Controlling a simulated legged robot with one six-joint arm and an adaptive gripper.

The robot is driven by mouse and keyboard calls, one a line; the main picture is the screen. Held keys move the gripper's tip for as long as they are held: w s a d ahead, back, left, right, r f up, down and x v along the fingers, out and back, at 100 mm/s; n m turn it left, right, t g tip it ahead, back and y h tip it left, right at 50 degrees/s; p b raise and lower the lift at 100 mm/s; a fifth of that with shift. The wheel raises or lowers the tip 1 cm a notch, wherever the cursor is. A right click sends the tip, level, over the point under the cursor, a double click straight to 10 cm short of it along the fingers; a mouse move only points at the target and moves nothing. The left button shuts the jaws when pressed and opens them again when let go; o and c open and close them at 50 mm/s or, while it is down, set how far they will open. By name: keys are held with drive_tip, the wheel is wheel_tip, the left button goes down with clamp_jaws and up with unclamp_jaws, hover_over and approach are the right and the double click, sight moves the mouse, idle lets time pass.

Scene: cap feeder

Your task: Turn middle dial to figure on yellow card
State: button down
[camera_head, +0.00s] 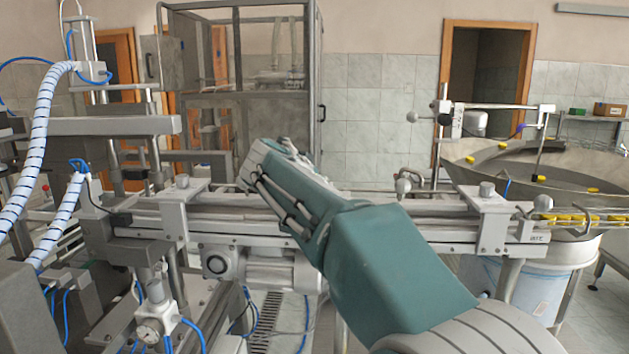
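My teal and grey arm rises from the bottom right and reaches up and left across the conveyor rail. My gripper (264,163) is at its far end, in front of the rail and the metal frame cabinet. Its fingertips cannot be made out, so I cannot tell whether it is open or shut. I see no row of dials and no yellow card that I can make out. A small round gauge (148,330) is low on the left machine, and its face is too small to read.
A conveyor rail (380,222) runs across the middle. A steel bowl feeder (545,172) stands at right, with yellow caps (580,220) on the track beside it. A machine with striped hoses (38,140) crowds the left. A cabinet (245,85) stands behind.

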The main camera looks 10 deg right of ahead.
drive_tip(key=m+g+h, duration=0.2)
drive_tip(key=m, duration=0.1)
drive_tip(key=m+g+h, duration=0.1)
drive_tip(key=g, duration=0.1)
drive_tip(key=shift+w+a+f+m+h, duration=0.1)
drive_tip(key=shift+a+f+m+h, duration=0.05)
drive_tip(key=shift+f+m+h, duration=0.15)
drive_tip(key=shift+m+g+h, duration=0.8)
drive_tip(key=shift+m+g, duration=1)
drive_tip(key=shift+g, duration=0.2)
drive_tip(key=shift+r+m+g, duration=0.1)
drive_tip(key=shift+m+g, duration=0.2)
drive_tip(key=shift+g, duration=0.1)
drive_tip(key=shift+c, duration=1.8)
unclamp_jaws()
drive_tip(key=shift+r, duration=0.1)
drive_tip(key=shift+r+t, duration=0.1)
drive_tip(key=shift+t, duration=0.2)
